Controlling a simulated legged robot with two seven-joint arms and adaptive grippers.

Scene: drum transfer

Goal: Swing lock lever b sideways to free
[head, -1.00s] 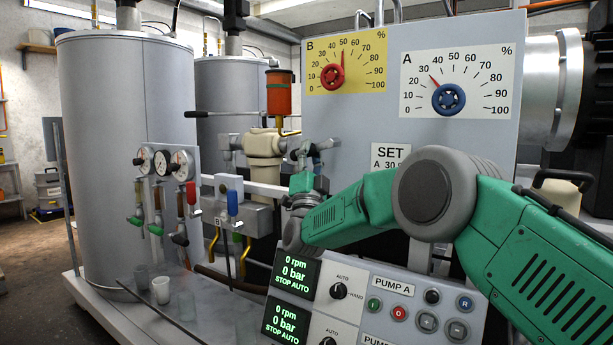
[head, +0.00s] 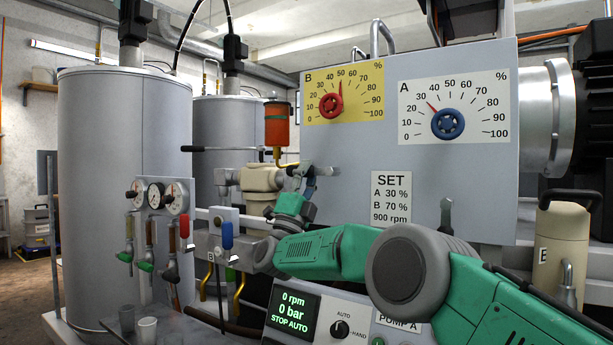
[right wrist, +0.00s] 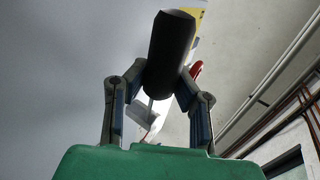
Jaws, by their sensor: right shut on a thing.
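My right gripper (head: 312,174) is at the lower left of the grey panel, below the yellow B dial (head: 318,112). In the right wrist view my right gripper (right wrist: 166,84) has its two fingers closed on either side of a dark, rounded, cylindrical lever handle (right wrist: 171,48), apparently lock lever b. The handle leans slightly right in that view. In the head view the fingers hide most of this lever. My left gripper is not in view.
A beige valve body (head: 262,180) with an orange cup (head: 277,125) stands just left of my right gripper. Gauges (head: 157,196) and small red and blue valve handles (head: 227,236) are further left. The pump control panel (head: 300,312) is below my right arm.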

